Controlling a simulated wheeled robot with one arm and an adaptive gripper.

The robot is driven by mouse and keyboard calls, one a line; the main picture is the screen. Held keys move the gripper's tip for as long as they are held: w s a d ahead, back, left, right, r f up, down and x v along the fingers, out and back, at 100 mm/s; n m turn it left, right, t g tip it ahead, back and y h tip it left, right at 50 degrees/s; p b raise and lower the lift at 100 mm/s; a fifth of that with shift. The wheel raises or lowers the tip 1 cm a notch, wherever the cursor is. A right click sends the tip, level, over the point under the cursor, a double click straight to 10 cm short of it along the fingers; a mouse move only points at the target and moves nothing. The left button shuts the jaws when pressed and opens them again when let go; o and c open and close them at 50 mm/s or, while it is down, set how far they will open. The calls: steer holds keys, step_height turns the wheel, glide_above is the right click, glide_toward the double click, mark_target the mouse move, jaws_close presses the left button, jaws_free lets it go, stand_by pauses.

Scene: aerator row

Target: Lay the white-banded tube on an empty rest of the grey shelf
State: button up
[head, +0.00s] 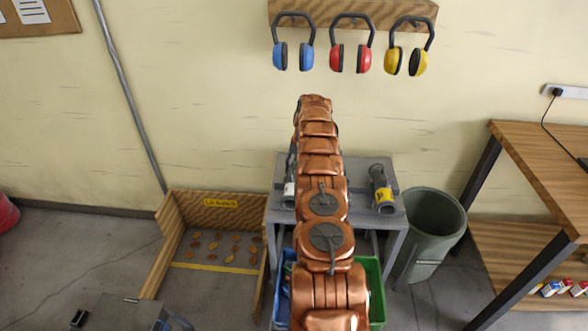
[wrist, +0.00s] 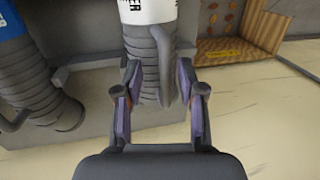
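The white-banded tube (wrist: 150,50) is grey and ribbed with a side handle. It lies on the grey shelf (head: 359,187). In the head view, a bit of its white band (head: 289,188) shows at the shelf's left, beside my arm. My gripper (wrist: 160,105) is open, with one finger on each side of the tube's ribbed end. Small gaps seem to show between fingers and tube. My arm hides the gripper in the head view. A blue-banded tube (wrist: 35,80) lies to the left in the wrist view. A yellow-banded tube (head: 382,190) lies at the shelf's right.
A grey-green bin (head: 433,230) stands right of the shelf, before a wooden bench (head: 535,150). A wooden-walled bay (head: 212,275) is on the left. A blue crate (head: 282,285) and green crate (head: 375,290) sit below the shelf. Ear defenders (head: 350,55) hang above.

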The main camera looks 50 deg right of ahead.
steer(key=v, duration=0.7)
stand_by(0.4)
